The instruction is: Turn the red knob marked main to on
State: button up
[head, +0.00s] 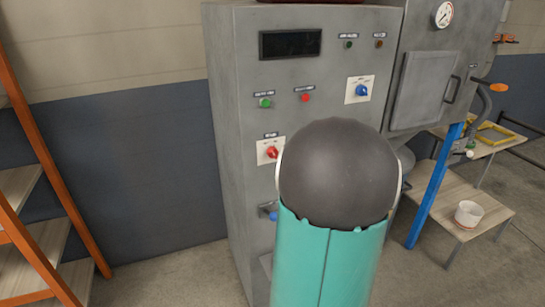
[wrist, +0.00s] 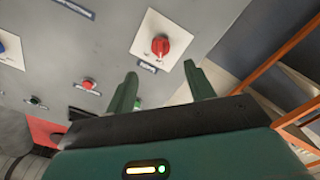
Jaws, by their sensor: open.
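The red knob (head: 271,152) sits on a white plate on the front of the grey cabinet (head: 238,60), in the middle of the head view. A small dark label is above it, too small to read. In the wrist view the red knob (wrist: 160,45) shows near the top on its white plate, with the picture turned roughly upside down. My gripper (wrist: 162,80) is open and empty. Its two green fingers point toward the knob's plate, and the knob is beyond the fingertips, apart from them. My arm hides part of the cabinet in the head view.
A blue knob (head: 361,90), a green button (head: 265,103) and a red button (head: 305,97) are on the same panel. A blue handle (head: 270,213) is lower down. Orange-framed shelves (head: 40,200) stand at left.

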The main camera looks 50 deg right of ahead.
jog(key=x, duration=1)
jog(key=shift+a+r, duration=0.1)
jog(key=shift+c, duration=0.4)
jog(key=c, duration=0.9)
jog(key=shift+m, duration=0.5)
jog(key=m, duration=1.1)
